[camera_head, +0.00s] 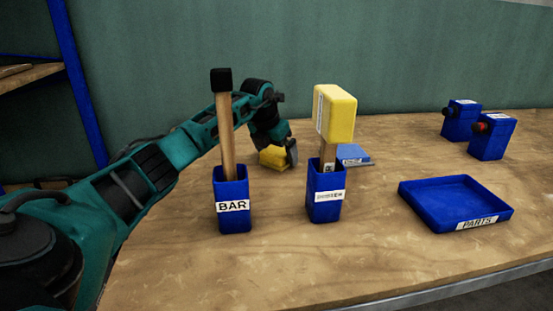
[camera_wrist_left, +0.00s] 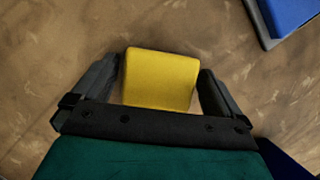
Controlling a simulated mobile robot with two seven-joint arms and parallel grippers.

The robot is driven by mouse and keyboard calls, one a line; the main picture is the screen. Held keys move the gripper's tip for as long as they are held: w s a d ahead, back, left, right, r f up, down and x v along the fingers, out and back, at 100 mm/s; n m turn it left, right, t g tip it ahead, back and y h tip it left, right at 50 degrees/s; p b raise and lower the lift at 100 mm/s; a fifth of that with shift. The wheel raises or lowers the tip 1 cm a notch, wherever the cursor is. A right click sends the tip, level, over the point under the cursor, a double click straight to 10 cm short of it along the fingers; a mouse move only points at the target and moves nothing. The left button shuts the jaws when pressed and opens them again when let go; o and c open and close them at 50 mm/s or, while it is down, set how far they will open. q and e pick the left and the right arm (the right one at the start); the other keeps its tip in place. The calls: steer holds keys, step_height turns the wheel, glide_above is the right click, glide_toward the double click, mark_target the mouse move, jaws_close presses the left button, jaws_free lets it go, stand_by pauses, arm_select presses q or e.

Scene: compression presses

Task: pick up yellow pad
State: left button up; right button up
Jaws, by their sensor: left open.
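The yellow pad (camera_wrist_left: 160,80) lies on the table between the two fingers of my left gripper (camera_wrist_left: 160,85) in the left wrist view. The fingers are open, with a gap on each side of the pad. In the head view the yellow pad (camera_head: 272,157) shows low at the back of the table, with my left gripper (camera_head: 276,155) down around it. Part of the pad is hidden by the gripper. My right gripper is not in view.
A blue holder marked BAR (camera_head: 233,205) and a blue holder (camera_head: 326,195) with a yellow-headed mallet (camera_head: 337,112) stand in front. A flat blue block (camera_head: 354,154) lies right of the pad. A blue PARTS tray (camera_head: 450,203) and two blue button boxes (camera_head: 491,138) are at right.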

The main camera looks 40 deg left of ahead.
arm_select(q)
steer(key=shift+c, duration=0.2)
steer(key=c, duration=0.9)
steer(key=shift+r, duration=0.15)
step_height(320, 180, up, 15)
steer(key=p, duration=0.3)
step_height(320, 180, up, 5)
steer(key=p, duration=0.1)
glide_above(277, 151)
steer(key=shift+a, duration=0.1)
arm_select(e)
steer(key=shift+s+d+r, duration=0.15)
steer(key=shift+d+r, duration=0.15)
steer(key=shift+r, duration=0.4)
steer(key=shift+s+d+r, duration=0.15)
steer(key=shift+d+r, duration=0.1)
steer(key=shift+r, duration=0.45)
